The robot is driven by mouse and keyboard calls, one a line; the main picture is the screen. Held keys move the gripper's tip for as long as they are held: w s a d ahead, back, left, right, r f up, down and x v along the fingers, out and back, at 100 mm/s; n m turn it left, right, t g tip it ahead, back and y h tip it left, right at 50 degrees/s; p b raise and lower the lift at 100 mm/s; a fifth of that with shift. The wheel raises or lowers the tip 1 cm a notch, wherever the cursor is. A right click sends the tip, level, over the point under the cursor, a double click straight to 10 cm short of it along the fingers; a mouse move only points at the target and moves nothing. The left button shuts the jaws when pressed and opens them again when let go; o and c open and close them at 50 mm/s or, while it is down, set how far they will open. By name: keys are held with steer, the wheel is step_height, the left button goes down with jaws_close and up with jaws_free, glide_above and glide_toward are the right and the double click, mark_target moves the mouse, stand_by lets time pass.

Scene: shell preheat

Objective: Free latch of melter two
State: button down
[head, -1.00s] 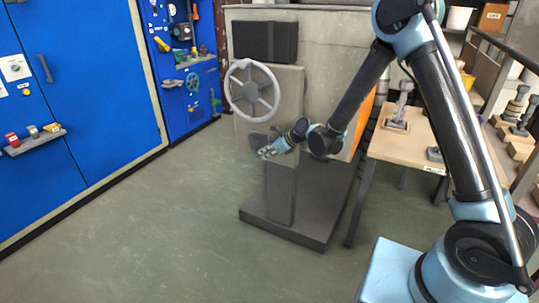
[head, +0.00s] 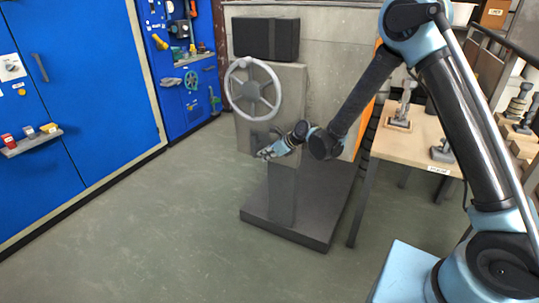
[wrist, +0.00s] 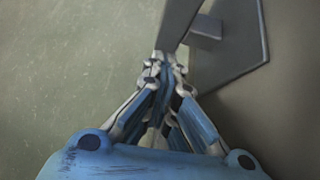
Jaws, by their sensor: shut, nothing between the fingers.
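A grey stand with a spoked handwheel (head: 252,88) is in the middle of the head view. Low on its face, just behind my fingers, is a small dark plate (head: 257,139). In the wrist view a flat grey plate (wrist: 235,45) with a small block and a grey bar (wrist: 180,20) lies just beyond my fingertips. I cannot tell which part is the latch. My gripper (head: 262,154) is below the handwheel, in front of the stand. It is shut and empty; in the wrist view its fingertips (wrist: 165,60) meet at the bar's lower end. Contact cannot be told.
The stand rises from a dark floor base (head: 300,232). A wooden table (head: 400,150) with levers on small boards (head: 400,112) stands to the right. Blue cabinets (head: 90,90) with a small shelf (head: 32,141) line the left. The floor between is clear.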

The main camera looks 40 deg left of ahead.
steer(key=shift+s+a, duration=0.2)
steer(key=shift+a, duration=0.15)
steer(key=d+r, duration=0.1)
steer(key=d, duration=0.3)
steer(key=w+d+r, duration=0.1)
steer(key=d, duration=0.4)
steer(key=w+d+r, duration=0.1)
steer(key=d+r, duration=0.1)
steer(key=d, duration=0.2)
steer(key=shift+w+d, duration=0.25)
steer(key=shift+d, duration=0.15)
